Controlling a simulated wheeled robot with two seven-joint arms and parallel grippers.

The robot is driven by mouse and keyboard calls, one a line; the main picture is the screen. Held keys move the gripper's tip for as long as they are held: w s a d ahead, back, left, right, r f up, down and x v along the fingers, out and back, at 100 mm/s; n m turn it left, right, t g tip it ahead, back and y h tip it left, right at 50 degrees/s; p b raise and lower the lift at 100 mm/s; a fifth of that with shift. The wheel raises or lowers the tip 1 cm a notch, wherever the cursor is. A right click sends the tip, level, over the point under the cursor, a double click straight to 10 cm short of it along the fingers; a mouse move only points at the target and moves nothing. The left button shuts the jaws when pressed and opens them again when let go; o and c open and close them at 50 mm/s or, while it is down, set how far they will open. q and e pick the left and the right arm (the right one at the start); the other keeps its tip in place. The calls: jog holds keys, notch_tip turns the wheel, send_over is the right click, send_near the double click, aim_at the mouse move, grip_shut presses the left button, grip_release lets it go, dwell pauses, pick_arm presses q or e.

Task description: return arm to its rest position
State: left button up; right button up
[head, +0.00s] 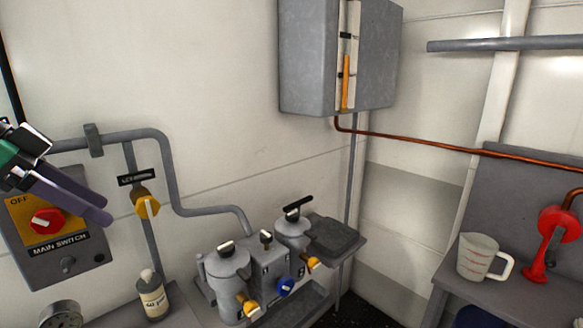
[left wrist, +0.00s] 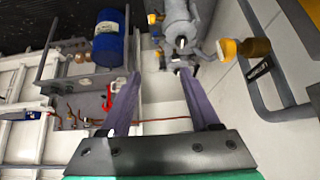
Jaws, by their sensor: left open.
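My left gripper (head: 88,207) comes in from the left edge of the head view, in front of the main switch panel (head: 58,268). Its two purple fingers also show in the left wrist view (left wrist: 160,95), spread apart with nothing between them. The panel's red knob (head: 46,220) is just left of and below the fingers in the head view; I cannot tell how far apart they are in depth. My right gripper is in neither view.
Grey pipes (head: 168,170) with a yellow-handled valve (head: 146,204) run along the wall. Twin grey canisters (head: 228,282), a bottle (head: 153,296) and a gauge (head: 62,315) stand below. A white measuring jug (head: 480,258) and a red hand pump (head: 553,240) are at right. A grey cabinet (head: 308,55) hangs above.

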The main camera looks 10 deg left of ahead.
pick_arm(q)
jog(key=w+d+f+m+g+y, duration=0.1)
jog(key=w+d+f, duration=0.2)
jog(key=w+f, duration=0.45)
jog(key=w+d+f+g, duration=0.1)
jog(key=w+d+f, duration=0.25)
jog(key=f, duration=0.75)
jog(key=d+f, duration=0.3)
jog(key=f, duration=0.5)
jog(key=d+f, duration=0.3)
jog(key=f, duration=0.6)
jog(key=s+f+n+y, duration=0.2)
jog(key=s+f+n, duration=0.4)
jog(key=s+f, duration=0.6)
jog(key=s+f+g, duration=0.1)
jog(key=s+f, duration=0.2)
jog(key=f, duration=0.8)
jog(key=s+f+g, duration=0.1)
jog(key=s+f, duration=0.2)
jog(key=f, duration=0.8)
jog(key=s+a+f+g+y, duration=0.1)
jog(key=s+a+f, duration=0.2)
jog(key=s+f, duration=1)
jog(key=s, duration=0.3)
jog(key=shift+a+f, duration=0.35)
jog(key=shift+f, duration=0.05)
